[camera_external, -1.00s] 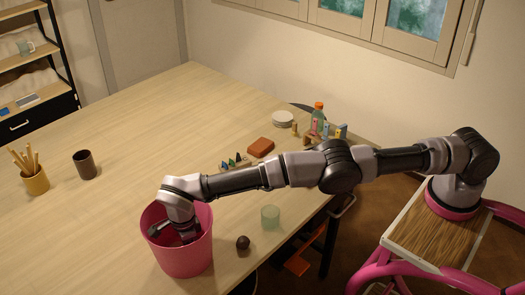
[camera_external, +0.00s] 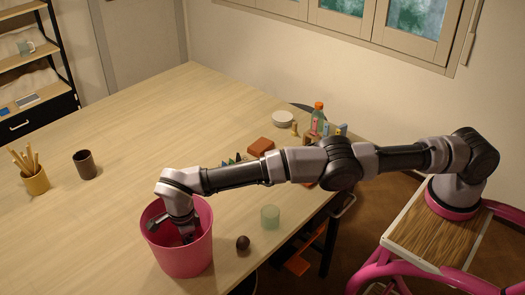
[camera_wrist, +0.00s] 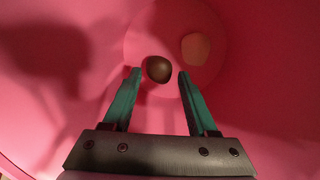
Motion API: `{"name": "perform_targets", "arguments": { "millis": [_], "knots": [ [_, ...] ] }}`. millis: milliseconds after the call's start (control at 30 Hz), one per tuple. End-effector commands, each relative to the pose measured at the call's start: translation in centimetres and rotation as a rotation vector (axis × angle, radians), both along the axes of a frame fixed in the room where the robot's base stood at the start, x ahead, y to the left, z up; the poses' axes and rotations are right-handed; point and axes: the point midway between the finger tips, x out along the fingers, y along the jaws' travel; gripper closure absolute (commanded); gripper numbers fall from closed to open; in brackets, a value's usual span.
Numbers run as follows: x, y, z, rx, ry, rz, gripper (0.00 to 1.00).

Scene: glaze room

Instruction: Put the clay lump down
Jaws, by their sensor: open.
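My gripper (camera_external: 172,232) points down inside the pink bucket (camera_external: 184,262), its tips partly hidden by the rim in the outside view. In the wrist view its two green fingers (camera_wrist: 160,72) are apart, with nothing held between them. A dark brown round lump (camera_wrist: 158,69) shows between the fingertips, with a gap on each side; it appears to lie lower, at the bucket's bottom. It looks like the clay lump. A tan, roundish piece (camera_wrist: 195,48) lies beside it at the bottom. Another dark round lump (camera_external: 242,242) sits on the table right of the bucket.
A brown cup (camera_external: 85,164) and a yellow pot of sticks (camera_external: 35,180) stand at left. An orange-brown block (camera_external: 261,146) and a bottle (camera_external: 317,116) are farther back. The table's middle is clear.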

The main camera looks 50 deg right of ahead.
Motion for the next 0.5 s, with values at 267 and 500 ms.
{"name": "perform_targets", "arguments": {
  "millis": [267, 500],
  "knots": [
    [0.0, 0.0, 4.2, 0.002, -0.002, 0.0, 0.42],
    [0.0, 0.0, 4.8, 0.0, 0.001, -0.001, 0.42]
  ]
}}
